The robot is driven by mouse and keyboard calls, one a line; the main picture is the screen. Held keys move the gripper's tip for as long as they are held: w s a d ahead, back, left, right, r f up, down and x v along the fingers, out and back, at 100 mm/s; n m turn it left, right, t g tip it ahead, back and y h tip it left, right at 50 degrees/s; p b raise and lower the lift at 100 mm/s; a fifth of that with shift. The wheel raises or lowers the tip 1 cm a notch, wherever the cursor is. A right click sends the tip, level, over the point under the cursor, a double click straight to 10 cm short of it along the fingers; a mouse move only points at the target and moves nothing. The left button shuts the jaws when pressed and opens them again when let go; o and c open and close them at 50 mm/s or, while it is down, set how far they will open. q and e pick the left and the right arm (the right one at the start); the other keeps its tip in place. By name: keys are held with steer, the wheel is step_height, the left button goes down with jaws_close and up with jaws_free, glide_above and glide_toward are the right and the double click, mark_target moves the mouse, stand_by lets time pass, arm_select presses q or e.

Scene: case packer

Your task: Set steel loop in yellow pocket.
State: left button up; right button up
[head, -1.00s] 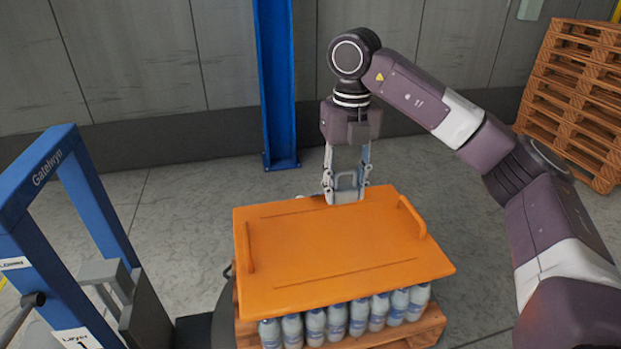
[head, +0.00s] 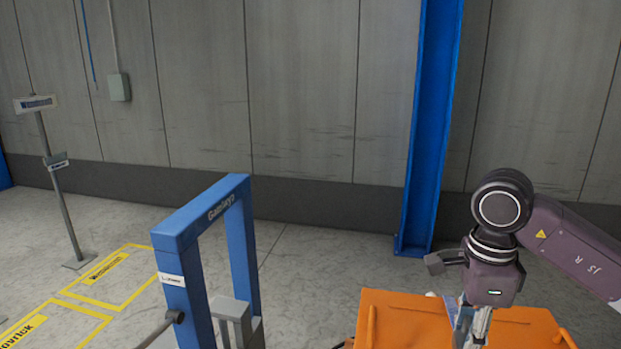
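I cannot make out a steel loop for certain in the head view. My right gripper (head: 474,330) points down over the orange board (head: 390,314) at the lower right. Its fingertips lie close to the bottom edge of the picture, so what is between them cannot be told. Two rectangular areas outlined in yellow lie on the floor at the left, the farther one (head: 109,277) and the nearer one (head: 55,332), which is cut off by the picture edge. Each has a yellow label. The bare floor shows inside the farther outline. My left gripper is not in view.
A blue gate frame (head: 243,240) stands upright between the yellow outlines and the orange board. A thin grey post (head: 62,200) with signs stands at the back left. A blue column (head: 428,130) stands against the grey wall. Floor is clear behind the gate.

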steer(key=s+a+f+n, duration=0.3)
steer(key=s+f+n, duration=0.2)
steer(key=n, duration=0.5)
steer(key=s+a+f+n+b, duration=0.1)
steer(key=s+a+f+n, duration=0.2)
steer(key=s+n, duration=0.3)
steer(key=f+n, duration=0.1)
steer(key=n, duration=0.3)
steer(key=shift+a+f+n, duration=0.3)
steer(key=shift+f+n, duration=0.1)
